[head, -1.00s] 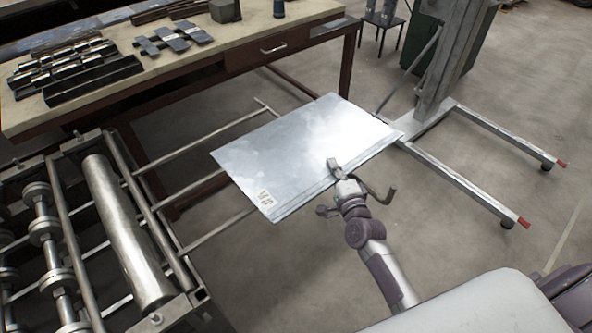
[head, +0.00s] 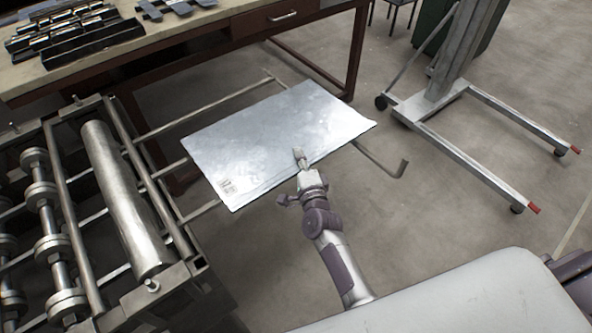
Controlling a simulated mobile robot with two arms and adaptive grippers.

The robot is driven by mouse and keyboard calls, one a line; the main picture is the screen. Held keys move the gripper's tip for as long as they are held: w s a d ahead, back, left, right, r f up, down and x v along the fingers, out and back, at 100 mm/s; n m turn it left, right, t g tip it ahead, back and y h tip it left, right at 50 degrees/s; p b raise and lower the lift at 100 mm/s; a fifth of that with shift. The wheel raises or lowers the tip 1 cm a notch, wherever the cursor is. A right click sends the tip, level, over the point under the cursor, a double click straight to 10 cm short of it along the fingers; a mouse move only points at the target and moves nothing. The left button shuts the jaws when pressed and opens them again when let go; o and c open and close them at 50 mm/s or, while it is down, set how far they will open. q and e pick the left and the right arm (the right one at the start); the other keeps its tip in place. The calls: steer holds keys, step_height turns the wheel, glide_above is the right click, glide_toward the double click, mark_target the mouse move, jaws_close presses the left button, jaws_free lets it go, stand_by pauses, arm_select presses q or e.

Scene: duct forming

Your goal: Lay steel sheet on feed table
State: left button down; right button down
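The steel sheet (head: 270,130) is a flat, shiny grey rectangle with a small label near its left corner. It lies over the feed table's rails (head: 215,105), which extend right from the roller machine. I cannot tell whether it rests on the rails or hovers just above them. My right gripper (head: 301,158) is at the sheet's near edge, with one finger visible on its top face. The other finger is hidden, and the gripper appears shut on the edge. My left gripper is not in view.
The roller machine (head: 125,195) stands at the left, left of the sheet. A workbench (head: 220,25) with metal parts is behind. A lift stand (head: 445,90) with floor legs is at the right. A bent rod (head: 385,165) sticks out right of the sheet.

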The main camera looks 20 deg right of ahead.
steer(key=shift+w+a+f, duration=0.15)
steer(key=shift+a, duration=0.2)
step_height(320, 180, down, 4)
steer(key=b, duration=0.3)
steer(key=shift+r+b, duration=0.25)
steer(key=shift+b, duration=0.05)
steer(key=shift+r, duration=0.1)
steer(key=c, duration=1.7)
jaws_free()
steer(key=shift+f, duration=0.2)
steer(key=shift+c, duration=0.2)
steer(key=o, duration=0.4)
steer(key=shift+r, duration=0.1)
